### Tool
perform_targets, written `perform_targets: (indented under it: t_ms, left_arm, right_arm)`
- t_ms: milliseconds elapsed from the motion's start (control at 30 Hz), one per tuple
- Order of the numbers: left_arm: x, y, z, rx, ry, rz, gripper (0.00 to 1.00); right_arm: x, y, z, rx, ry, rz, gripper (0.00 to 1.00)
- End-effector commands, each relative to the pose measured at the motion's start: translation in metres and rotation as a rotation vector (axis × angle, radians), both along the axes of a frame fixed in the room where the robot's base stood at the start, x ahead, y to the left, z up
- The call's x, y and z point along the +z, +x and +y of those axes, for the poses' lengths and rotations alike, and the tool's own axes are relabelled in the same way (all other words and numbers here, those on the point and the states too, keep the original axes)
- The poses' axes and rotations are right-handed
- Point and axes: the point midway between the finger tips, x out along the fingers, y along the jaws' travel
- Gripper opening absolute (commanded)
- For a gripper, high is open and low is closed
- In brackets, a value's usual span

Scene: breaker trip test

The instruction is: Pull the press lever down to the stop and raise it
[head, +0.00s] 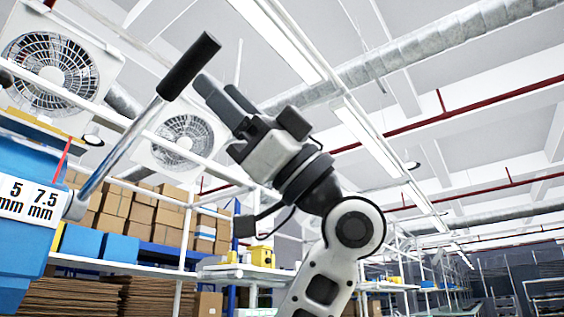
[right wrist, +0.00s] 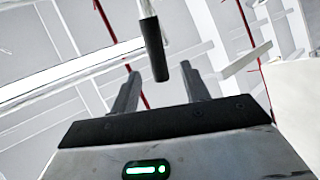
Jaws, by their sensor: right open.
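The press lever is a metal rod (head: 120,146) with a black grip (head: 188,67), slanting up and right from a hub on the blue press body (head: 14,262). A white label (head: 30,200) on the body reads "5 mm" and "7.5 mm". My right gripper (head: 219,88) is open and empty, just right of and below the grip in the head view. In the right wrist view the black grip (right wrist: 153,48) hangs in line with the gap between the two fingers (right wrist: 160,72); contact does not show. The lever is raised. My left gripper is out of view.
A thin red pointer (head: 63,158) stands by the label. Shelves with cardboard boxes (head: 145,212) and blue bins (head: 100,243) stand behind. Wall fans (head: 50,68) and ceiling pipes are farther back. The space around the lever grip looks clear.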

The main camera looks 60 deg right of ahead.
Motion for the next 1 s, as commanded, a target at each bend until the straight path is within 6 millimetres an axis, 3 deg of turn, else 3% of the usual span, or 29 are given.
perform_targets:
  t_ms: [200,400,1000]
  left_arm:
    - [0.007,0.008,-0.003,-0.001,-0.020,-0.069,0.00]
    - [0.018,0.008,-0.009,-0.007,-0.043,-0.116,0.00]
    - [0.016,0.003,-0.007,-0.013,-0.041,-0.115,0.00]
  right_arm:
    - [-0.040,-0.027,-0.026,-0.005,0.001,0.001,0.46]
    - [-0.061,-0.044,-0.040,-0.002,-0.001,0.001,0.46]
    - [-0.067,-0.050,-0.044,0.001,-0.002,0.000,0.46]
